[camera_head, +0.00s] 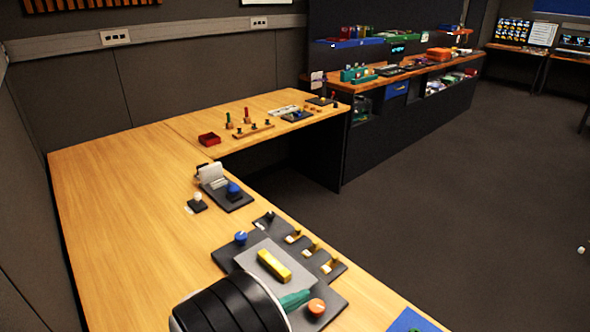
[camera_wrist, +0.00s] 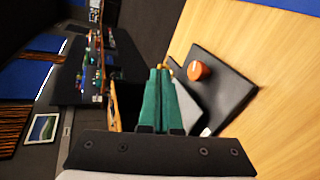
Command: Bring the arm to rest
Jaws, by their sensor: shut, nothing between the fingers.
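My gripper (camera_head: 296,299) shows in the head view at the bottom, over the near part of the dark control panel (camera_head: 228,258). Its green fingers are shut with nothing between them. In the wrist view my gripper (camera_wrist: 159,72) has both fingers side by side, pointing away from the camera. An orange knob (camera_head: 316,307) on the panel is just right of the fingertips in the head view. The same knob shows in the wrist view (camera_wrist: 198,71), right of the fingers. I cannot tell the exact height of the fingers above the panel.
A yellow bar (camera_head: 274,266) lies on the panel's grey plate, near a blue knob (camera_head: 240,238) and several yellow levers. A small black device with a blue ball (camera_head: 233,188) sits further back. The wooden desk (camera_head: 120,220) is clear on the left.

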